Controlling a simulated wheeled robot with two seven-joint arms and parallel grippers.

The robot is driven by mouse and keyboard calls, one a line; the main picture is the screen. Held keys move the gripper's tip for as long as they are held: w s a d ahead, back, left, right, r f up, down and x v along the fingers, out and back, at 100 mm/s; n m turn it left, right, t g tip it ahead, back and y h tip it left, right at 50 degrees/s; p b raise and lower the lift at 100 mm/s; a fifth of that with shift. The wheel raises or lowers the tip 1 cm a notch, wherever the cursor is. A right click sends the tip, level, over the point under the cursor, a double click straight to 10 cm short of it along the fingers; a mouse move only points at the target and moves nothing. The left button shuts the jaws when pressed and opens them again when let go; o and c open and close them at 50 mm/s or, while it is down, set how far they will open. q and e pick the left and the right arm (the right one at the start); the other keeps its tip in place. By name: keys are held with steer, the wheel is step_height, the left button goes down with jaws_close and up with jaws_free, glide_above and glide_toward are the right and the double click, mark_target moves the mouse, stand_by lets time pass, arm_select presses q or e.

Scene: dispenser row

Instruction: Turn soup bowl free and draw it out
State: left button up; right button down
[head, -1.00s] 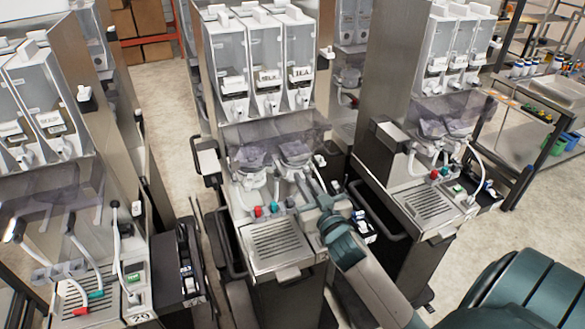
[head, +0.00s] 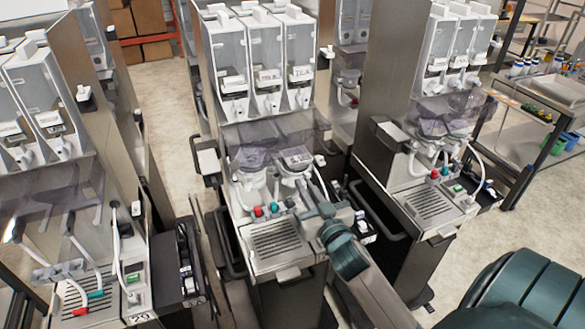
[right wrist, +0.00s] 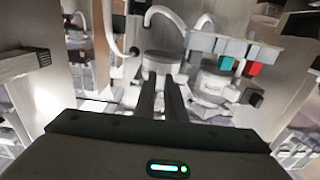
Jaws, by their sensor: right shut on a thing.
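The middle dispenser (head: 262,80) has two pale bowls side by side under its canisters. My right gripper (head: 311,185) reaches in from the front right, shut on the right-hand bowl (head: 296,159), which I take as the soup bowl; no label on it is readable. In the right wrist view, the fingers (right wrist: 161,95) run close together up to this bowl (right wrist: 162,64), and the exact contact is hidden. The other bowl (head: 250,174) stays at its left; it also shows in the right wrist view (right wrist: 214,86). My left gripper is not in view.
Red (head: 258,211) and teal (head: 290,203) knobs sit just below the bowls, above the slatted drip tray (head: 274,241). A tinted cover (head: 265,132) hangs over the bowls. Similar dispensers stand left and right (head: 437,120). Floor shows between them.

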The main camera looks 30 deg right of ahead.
steer(key=shift+s+f, duration=0.15)
steer(key=shift+f, duration=0.1)
steer(key=v, duration=0.4)
steer(key=shift+s+r, duration=0.2)
steer(key=shift+s, duration=0.15)
stand_by(0.3)
steer(key=shift+a+r, duration=0.1)
steer(key=shift+s, duration=0.1)
stand_by(0.3)
steer(key=v, duration=0.8)
steer(key=shift+s+r, duration=0.25)
steer(key=shift+s, duration=0.15)
stand_by(1.1)
steer(key=shift+a, duration=0.15)
